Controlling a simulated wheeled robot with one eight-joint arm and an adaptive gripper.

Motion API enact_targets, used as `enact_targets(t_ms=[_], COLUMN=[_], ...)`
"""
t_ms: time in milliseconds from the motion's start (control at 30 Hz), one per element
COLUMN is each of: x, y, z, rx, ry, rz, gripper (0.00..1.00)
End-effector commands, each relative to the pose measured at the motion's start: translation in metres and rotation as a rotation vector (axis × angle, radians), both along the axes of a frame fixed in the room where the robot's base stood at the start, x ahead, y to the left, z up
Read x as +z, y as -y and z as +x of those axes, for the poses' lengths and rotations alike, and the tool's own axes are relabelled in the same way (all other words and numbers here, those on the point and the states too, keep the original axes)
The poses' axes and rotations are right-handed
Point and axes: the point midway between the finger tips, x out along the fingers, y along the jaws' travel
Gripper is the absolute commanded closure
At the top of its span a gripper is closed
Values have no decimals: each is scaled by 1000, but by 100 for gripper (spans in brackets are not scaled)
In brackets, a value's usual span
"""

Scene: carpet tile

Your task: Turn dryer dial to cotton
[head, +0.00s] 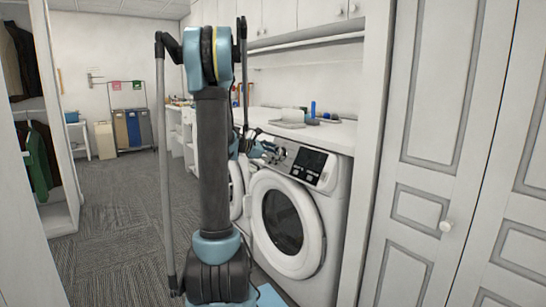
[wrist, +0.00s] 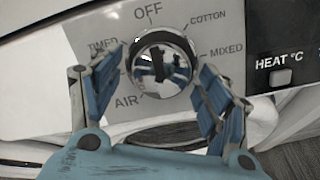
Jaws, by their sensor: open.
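The white dryer (head: 330,222) stands under the counter in the head view, with its round door closed. Its chrome dial (wrist: 163,58) fills the upper middle of the wrist view. Around the dial I read OFF at the top, COTTON (wrist: 208,20) at upper right, MIXED at right, TIMED at upper left and AIR at lower left. I cannot tell where the dial points. My gripper (wrist: 158,66) is open, with one blue finger on each side of the dial. Whether the fingers touch it is unclear. In the head view my gripper (head: 268,151) is at the control panel.
A dark display panel (head: 309,164) is right of the dial; the wrist view shows a HEAT °C label and button (wrist: 282,77) there. The counter (head: 340,136) above holds folded cloth (head: 291,117) and bottles. White closet doors (head: 440,150) stand at right. Carpet is clear at left.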

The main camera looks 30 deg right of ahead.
Motion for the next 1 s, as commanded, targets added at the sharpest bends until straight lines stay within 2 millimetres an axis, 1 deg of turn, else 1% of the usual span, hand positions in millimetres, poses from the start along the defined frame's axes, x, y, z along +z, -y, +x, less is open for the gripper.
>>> enact_targets(t_ms=[267,300,367,400,500,767,1000], x=[-1,-1,-1,-1,-1,0,0], y=[1,1,1,1,1,1,1], z=[0,0,0,0,0,0,1], rx=[0,0,0,0,1,-3,-43], ry=[0,0,0,0,0,9,89], rz=[0,0,0,0,0,1,7], gripper=[29,32,45,54,74,74,74])
